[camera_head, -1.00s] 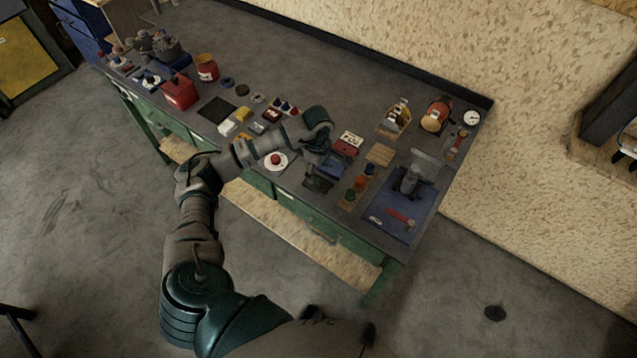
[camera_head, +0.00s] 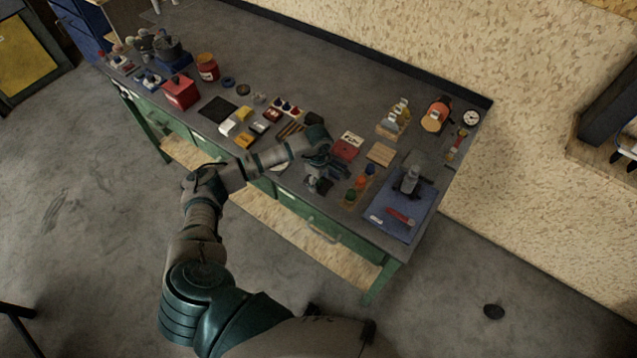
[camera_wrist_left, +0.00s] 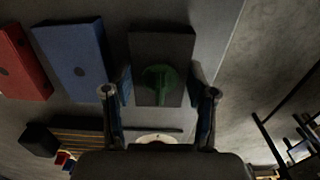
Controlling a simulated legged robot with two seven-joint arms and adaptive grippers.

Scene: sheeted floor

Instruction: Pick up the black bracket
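The black bracket (camera_wrist_left: 163,45) appears to be the dark rectangular piece with a green rounded part on it, in the wrist view. In the head view it shows only partly, as a dark shape (camera_head: 325,185) near the bench's front edge, beside my gripper. My left gripper (camera_wrist_left: 160,92) is open, its two fingers apart on either side of the piece's near end. I cannot tell whether they touch it. In the head view my left gripper (camera_head: 315,180) is over the bench front, partly hidden by its own wrist. My right gripper is not in view.
A blue block (camera_wrist_left: 72,58) and a red block (camera_wrist_left: 22,62) lie left of the bracket in the wrist view. The bench is crowded with small items.

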